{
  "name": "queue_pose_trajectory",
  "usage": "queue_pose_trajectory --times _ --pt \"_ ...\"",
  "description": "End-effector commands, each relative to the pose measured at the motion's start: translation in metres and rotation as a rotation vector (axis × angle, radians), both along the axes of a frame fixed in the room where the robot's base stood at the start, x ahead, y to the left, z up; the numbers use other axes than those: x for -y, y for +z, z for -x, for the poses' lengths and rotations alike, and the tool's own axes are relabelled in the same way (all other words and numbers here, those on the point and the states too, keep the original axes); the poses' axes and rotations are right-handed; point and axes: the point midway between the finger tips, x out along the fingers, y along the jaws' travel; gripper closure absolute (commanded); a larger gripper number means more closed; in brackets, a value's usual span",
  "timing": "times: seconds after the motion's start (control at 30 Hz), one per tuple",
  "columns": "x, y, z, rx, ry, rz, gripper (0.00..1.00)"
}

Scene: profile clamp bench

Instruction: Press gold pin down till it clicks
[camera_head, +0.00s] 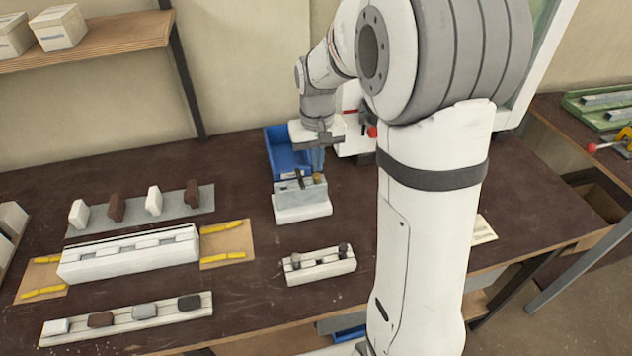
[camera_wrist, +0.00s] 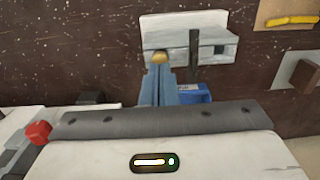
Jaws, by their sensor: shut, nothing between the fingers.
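The gold pin (camera_head: 318,177) stands at the right end of a grey block on a white base, the fixture (camera_head: 303,208). In the wrist view the rounded gold pin (camera_wrist: 159,57) shows just beyond my fingertips. A dark upright bar (camera_wrist: 194,48) stands beside it on the fixture (camera_wrist: 216,43). My gripper (camera_head: 317,168) points down over the pin with its blue fingers together and empty. In the wrist view my gripper's fingertips (camera_wrist: 160,70) are right at the pin. I cannot tell whether they touch it or how far down it sits.
A blue bin (camera_head: 285,152) stands close behind the fixture. A white machine with a red knob (camera_head: 372,132) is to the right. Bare bench surrounds the fixture's left side.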

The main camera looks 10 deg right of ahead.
Motion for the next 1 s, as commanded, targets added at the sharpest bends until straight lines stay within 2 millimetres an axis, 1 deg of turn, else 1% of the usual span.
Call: queue_pose_trajectory --times 0.27,0.63,1.0 --pt "0.0 0.0 0.0 0.0 -0.001 0.0 1.0" --pt "0.001 -0.012 0.0 -0.001 -0.001 0.0 1.0" --pt "0.001 -0.015 0.0 0.0 -0.002 0.0 1.0"
